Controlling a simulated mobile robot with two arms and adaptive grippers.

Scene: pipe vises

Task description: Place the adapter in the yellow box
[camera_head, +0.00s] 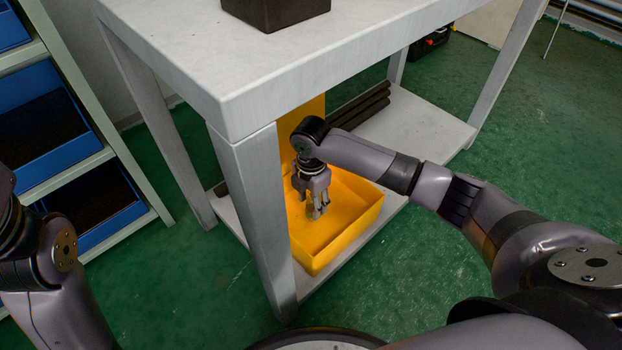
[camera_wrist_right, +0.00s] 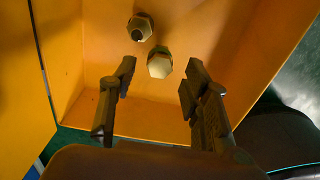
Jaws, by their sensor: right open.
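The yellow box (camera_head: 340,236) stands on the lower shelf of the table, and its inside fills much of the right wrist view (camera_wrist_right: 150,118). My right gripper (camera_head: 317,212) points down into the box and is open, its two fingers apart in the right wrist view (camera_wrist_right: 161,66). A pale hexagonal fitting (camera_wrist_right: 159,68), possibly the adapter, shows between the fingertips with a gap on each side. A second hexagonal fitting with a dark hole (camera_wrist_right: 141,22) shows beyond it in the box. Which one is the adapter I cannot tell. My left gripper is out of view.
The grey tabletop (camera_head: 180,45) overhangs the box, and a table leg (camera_head: 262,215) stands close to its left. Dark bars (camera_head: 362,106) lie on the lower shelf (camera_head: 425,128) behind. A rack with blue bins (camera_head: 40,125) is at left.

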